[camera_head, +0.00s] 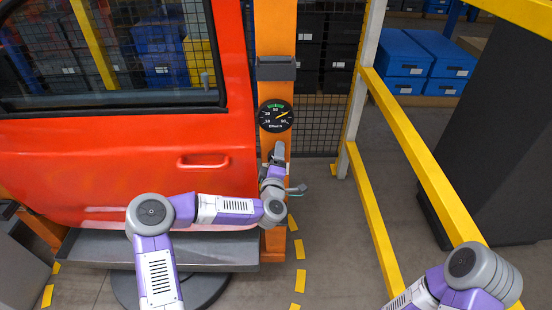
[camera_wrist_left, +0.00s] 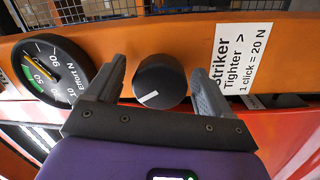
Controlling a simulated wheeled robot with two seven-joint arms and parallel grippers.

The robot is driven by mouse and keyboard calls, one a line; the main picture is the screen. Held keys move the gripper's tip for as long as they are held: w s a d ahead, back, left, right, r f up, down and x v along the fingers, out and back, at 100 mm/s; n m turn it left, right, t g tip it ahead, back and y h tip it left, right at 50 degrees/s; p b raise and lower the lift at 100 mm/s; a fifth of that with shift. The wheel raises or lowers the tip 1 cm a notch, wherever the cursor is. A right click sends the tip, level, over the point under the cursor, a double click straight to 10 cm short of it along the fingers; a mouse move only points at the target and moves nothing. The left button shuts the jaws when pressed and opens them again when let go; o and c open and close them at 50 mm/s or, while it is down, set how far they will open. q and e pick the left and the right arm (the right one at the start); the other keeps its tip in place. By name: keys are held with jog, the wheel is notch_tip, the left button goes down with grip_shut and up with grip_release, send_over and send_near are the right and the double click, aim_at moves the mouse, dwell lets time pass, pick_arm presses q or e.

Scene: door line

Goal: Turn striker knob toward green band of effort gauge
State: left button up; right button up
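The striker knob (camera_wrist_left: 160,76) is a black cylinder with a white mark on its lower left. My left gripper (camera_wrist_left: 157,82) is open, with one finger on each side of it; a small gap shows on the left, and contact on the right cannot be told. In the head view my left gripper (camera_head: 278,158) is at the orange post below the gauge and hides the knob. The round black effort gauge (camera_head: 275,116) has a green band at its top; its yellow needle points up and right, past the band. The gauge also shows in the left wrist view (camera_wrist_left: 52,72).
A white label (camera_wrist_left: 242,62) beside the knob reads "Striker Tighter > 1 click = 20 N". A red door (camera_head: 120,165) hangs left of the orange post (camera_head: 275,35). A yellow rail (camera_head: 420,150) stands to the right. My right gripper is out of view.

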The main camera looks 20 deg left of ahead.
pick_arm(q)
jog(key=p+v, duration=0.1)
jog(key=v, duration=0.6)
jog(key=shift+s, duration=0.3)
dwell(0.4)
